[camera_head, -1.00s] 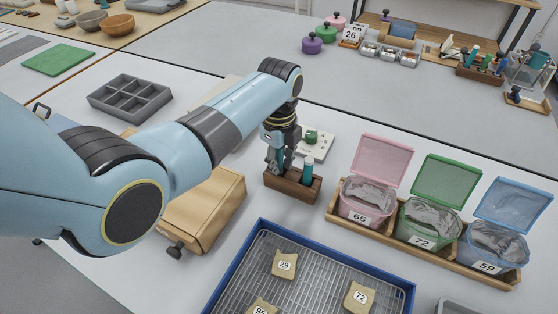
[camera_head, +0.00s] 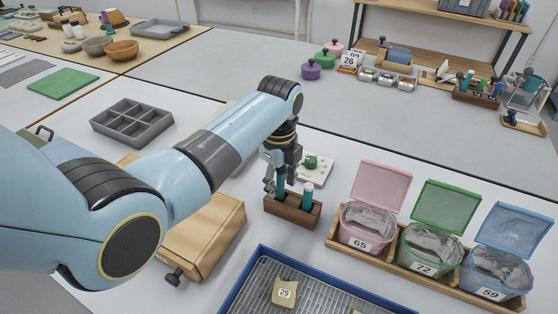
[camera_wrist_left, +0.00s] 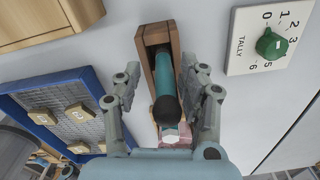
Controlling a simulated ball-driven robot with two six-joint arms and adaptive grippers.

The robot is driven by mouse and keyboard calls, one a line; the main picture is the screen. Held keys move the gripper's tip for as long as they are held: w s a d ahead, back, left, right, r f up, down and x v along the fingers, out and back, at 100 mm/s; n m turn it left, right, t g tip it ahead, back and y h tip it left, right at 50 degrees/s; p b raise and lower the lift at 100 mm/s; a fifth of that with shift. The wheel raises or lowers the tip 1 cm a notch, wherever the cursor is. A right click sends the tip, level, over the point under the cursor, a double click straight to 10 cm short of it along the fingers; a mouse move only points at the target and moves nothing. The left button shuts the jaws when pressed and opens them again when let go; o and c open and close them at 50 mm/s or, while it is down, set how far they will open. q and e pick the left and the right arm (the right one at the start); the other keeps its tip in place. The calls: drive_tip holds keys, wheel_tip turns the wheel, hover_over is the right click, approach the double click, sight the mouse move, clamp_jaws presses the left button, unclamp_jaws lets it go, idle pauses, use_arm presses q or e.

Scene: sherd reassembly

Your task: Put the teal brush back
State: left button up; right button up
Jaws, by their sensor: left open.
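A wooden holder block (camera_head: 290,212) stands on the table, and it shows in the left wrist view (camera_wrist_left: 147,40). A teal brush with a dark rounded end (camera_wrist_left: 166,108) stands at the holder between my left gripper's fingers. My left gripper (camera_head: 279,184) is open just above the holder, with a finger on each side of the brush (camera_wrist_left: 163,98); I cannot tell whether they touch it. A second teal piece with a pale top (camera_head: 307,193) stands at the holder's right end. The brush's lower end is hidden. My right gripper is out of view.
A tally board with a green knob (camera_head: 312,165) is close behind the holder. A wooden box (camera_head: 208,232) is to the left. A blue-rimmed tray (camera_head: 262,254) with tagged sherds is in front. Lidded tubs (camera_head: 367,228) stand at the right.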

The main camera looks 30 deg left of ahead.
use_arm(q)
wheel_tip(320, 180, up, 10)
drive_tip(key=shift+p, duration=0.45)
